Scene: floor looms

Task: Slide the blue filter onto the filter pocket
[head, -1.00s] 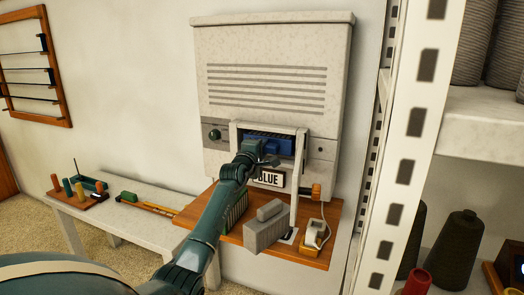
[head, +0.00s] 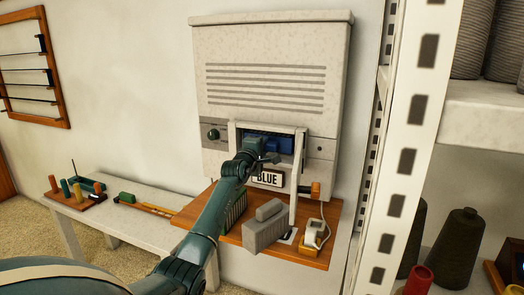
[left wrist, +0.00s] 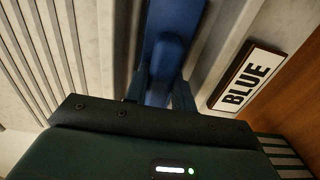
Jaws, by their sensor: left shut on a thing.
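The blue filter (head: 281,144) is at the open pocket of the pale wall unit in the head view. My left gripper (head: 264,152) is in front of the pocket, shut on the blue filter. In the left wrist view, the blue filter (left wrist: 172,45) runs up between the fingers of my left gripper (left wrist: 160,92). The filter pocket (head: 299,150) is framed by pale rails, with a "BLUE" sign (head: 267,179) below it. My arm hides part of the filter and pocket, so I cannot tell how far in the filter sits. My right gripper is not in view.
A wooden shelf (head: 325,257) under the unit holds a grey block-shaped thing (head: 265,230), a green ribbed thing and a small white and orange device (head: 313,235). A white bench (head: 110,215) stands left. A white perforated rack post (head: 405,160) stands right.

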